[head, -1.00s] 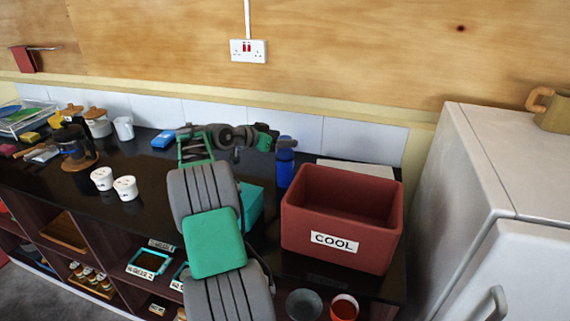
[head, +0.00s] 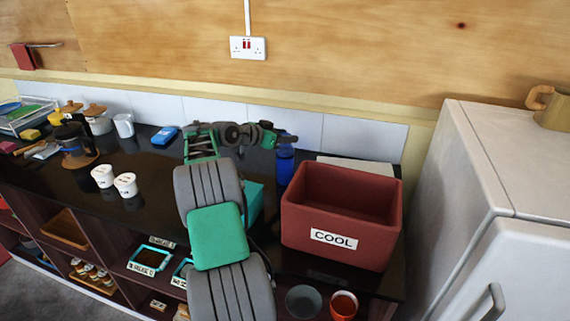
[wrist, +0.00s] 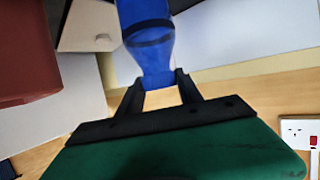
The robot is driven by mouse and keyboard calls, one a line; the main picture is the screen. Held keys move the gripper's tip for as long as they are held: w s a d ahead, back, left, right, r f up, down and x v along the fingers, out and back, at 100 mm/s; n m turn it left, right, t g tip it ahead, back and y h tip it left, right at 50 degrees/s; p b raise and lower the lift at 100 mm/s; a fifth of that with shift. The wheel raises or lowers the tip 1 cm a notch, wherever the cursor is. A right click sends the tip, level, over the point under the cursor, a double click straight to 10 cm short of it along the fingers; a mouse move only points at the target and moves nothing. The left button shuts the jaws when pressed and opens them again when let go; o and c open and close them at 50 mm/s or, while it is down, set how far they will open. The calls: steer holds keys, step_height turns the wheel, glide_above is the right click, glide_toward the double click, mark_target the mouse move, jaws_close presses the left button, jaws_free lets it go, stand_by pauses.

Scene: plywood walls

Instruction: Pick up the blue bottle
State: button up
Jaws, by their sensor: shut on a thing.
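The blue bottle (head: 285,166) stands upright on the black counter, just left of the red COOL box. My gripper (head: 287,139) is at the bottle's top, with the arm reaching in from the left. In the wrist view the bottle (wrist: 150,45) is large, and its narrower end sits between the two black fingers (wrist: 158,92). The fingers are shut on it. The bottle's lower part is partly hidden in the head view by the box and a teal box.
The red COOL box (head: 335,239) stands close to the bottle's right. A teal box (head: 253,201) is behind my arm. White cups (head: 125,185) and a blue item (head: 164,136) are to the left. The white fridge (head: 480,190) is at the far right.

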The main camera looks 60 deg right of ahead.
jaws_close()
steer(key=shift+r, duration=0.1)
stand_by(0.3)
